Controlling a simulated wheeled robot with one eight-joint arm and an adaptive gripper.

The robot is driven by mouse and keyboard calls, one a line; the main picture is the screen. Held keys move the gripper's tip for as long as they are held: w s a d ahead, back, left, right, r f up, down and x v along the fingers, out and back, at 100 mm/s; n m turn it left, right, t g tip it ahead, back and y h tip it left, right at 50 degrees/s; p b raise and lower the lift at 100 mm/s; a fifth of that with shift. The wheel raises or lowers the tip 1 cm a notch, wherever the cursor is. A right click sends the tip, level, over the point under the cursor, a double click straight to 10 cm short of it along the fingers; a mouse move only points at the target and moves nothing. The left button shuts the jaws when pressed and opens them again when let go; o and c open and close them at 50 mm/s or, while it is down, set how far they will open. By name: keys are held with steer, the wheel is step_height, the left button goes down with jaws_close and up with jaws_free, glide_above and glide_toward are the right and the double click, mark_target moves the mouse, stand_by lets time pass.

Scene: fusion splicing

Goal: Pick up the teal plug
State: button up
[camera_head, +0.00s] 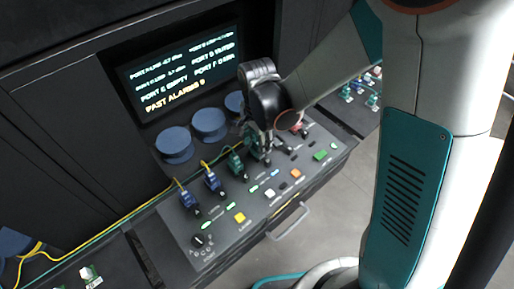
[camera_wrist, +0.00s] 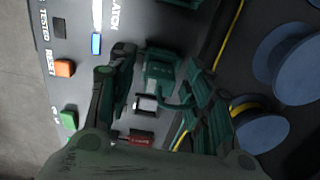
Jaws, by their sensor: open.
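Two blue plugs (camera_head: 212,182) stand further left on the console (camera_head: 222,243). Blue round spools (camera_head: 174,144) line its back edge, below a screen (camera_head: 180,70). Yellow cables (camera_head: 130,215) run left. Coloured buttons fill the front, including an orange one (camera_wrist: 64,68). A red piece (camera_wrist: 141,137) lies near my gripper.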

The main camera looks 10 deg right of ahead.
steer(key=c, duration=1)
steer(key=shift+r, duration=0.2)
